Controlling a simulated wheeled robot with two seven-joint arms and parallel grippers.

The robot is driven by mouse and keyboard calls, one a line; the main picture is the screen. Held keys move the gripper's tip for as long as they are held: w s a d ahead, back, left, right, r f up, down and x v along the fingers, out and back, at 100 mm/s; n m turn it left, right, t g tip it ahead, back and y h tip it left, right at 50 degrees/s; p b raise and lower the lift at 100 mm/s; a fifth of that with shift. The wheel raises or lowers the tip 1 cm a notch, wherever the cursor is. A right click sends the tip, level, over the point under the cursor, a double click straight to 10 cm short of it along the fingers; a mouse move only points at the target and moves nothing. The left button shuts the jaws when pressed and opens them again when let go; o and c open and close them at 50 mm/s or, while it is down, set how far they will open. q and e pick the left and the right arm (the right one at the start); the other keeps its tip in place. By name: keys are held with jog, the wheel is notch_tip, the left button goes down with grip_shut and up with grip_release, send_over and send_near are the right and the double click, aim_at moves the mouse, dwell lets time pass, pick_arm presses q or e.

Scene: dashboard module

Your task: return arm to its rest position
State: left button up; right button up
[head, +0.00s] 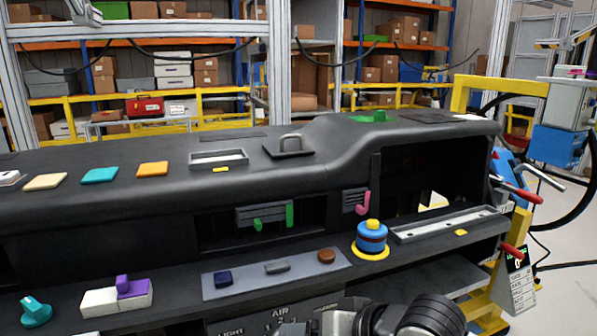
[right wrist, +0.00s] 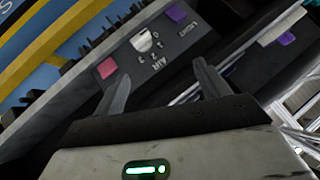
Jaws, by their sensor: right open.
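My right gripper (right wrist: 163,84) shows in the right wrist view with its two dark fingers wide apart and nothing between them. Beyond the fingers is a dark control panel (right wrist: 165,62) marked AIR and LIGHT, with a white knob (right wrist: 143,41), a pink-red button (right wrist: 107,67) and a purple button (right wrist: 175,13). I cannot tell how far the fingertips are from the panel. In the head view, grey and black links of one of my arms show at the bottom edge, in front of the dashboard (head: 110,160); no fingertips show there. My left gripper is not in view.
The dashboard's lower ledge holds a teal knob (head: 36,310), a white-and-purple block (head: 118,295), a blue-grey strip (head: 245,282) with small buttons, and a blue round piece with a yellow top (head: 371,238). Red-handled levers (head: 522,194) stick out at the right. Shelves stand behind.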

jog(key=s+d+f+t+h, duration=0.1)
jog(key=s+d+f, duration=0.3)
jog(key=f, duration=0.3)
jog(key=s+d+f+t+h, duration=0.1)
jog(key=s+d+f+h, duration=0.1)
jog(key=s+d+f, duration=0.2)
jog(key=s+d+f+t+h, duration=0.1)
jog(key=s+d+f, duration=0.2)
jog(key=s+f, duration=0.4)
notch_tip(320, 180, down, 4)
jog(key=shift+d+r+n+h, duration=0.1)
jog(key=shift+d+n+h, duration=0.2)
jog(key=shift+d+h, duration=0.1)
